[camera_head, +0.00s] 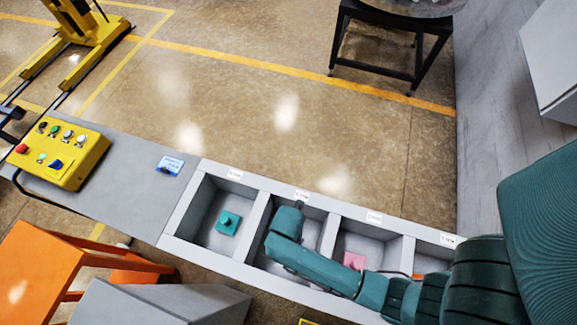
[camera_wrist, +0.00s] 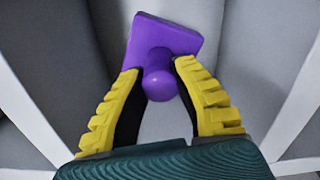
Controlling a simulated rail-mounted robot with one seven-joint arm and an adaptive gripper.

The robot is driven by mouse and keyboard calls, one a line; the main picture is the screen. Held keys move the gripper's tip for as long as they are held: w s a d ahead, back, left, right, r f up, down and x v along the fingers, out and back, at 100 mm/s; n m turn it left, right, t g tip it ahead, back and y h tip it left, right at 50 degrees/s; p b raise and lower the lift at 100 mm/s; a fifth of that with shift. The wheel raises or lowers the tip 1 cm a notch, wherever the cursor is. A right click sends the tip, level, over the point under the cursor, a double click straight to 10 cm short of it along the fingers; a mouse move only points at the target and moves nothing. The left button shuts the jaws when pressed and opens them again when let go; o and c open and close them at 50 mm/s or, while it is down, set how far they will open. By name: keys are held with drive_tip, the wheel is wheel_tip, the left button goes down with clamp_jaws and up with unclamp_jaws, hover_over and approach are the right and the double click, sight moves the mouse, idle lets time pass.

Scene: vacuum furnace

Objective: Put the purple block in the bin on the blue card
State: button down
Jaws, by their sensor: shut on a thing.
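The purple block (camera_wrist: 172,37), a square plate with a round knob, shows in the wrist view between the yellow fingers of my gripper (camera_wrist: 158,72). The fingers are shut on its knob. Grey bin walls surround it; I cannot tell whether it touches the floor. In the head view my arm reaches over the second bin from the left (camera_head: 316,233) and hides the block and fingers. The blue card (camera_head: 170,166) stands on the grey table left of the bins; its text is too small to read.
The leftmost bin (camera_head: 188,207) holds a teal block (camera_head: 228,222). The third bin holds a pink block (camera_head: 354,260). An orange thing partly shows in the rightmost bin. Small white labels mark the bin rims. A yellow control box (camera_head: 60,152) sits at the table's left end.

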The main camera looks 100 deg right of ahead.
wheel_tip(320, 180, down, 7)
drive_tip(key=shift+w+r+b, duration=0.1)
drive_tip(key=shift+b, duration=0.7)
drive_tip(key=c, duration=0.9)
unclamp_jaws()
drive_tip(key=shift+f, duration=0.2)
drive_tip(key=shift+r, duration=0.1)
wheel_tip(320, 180, up, 12)
drive_tip(key=p, duration=0.3)
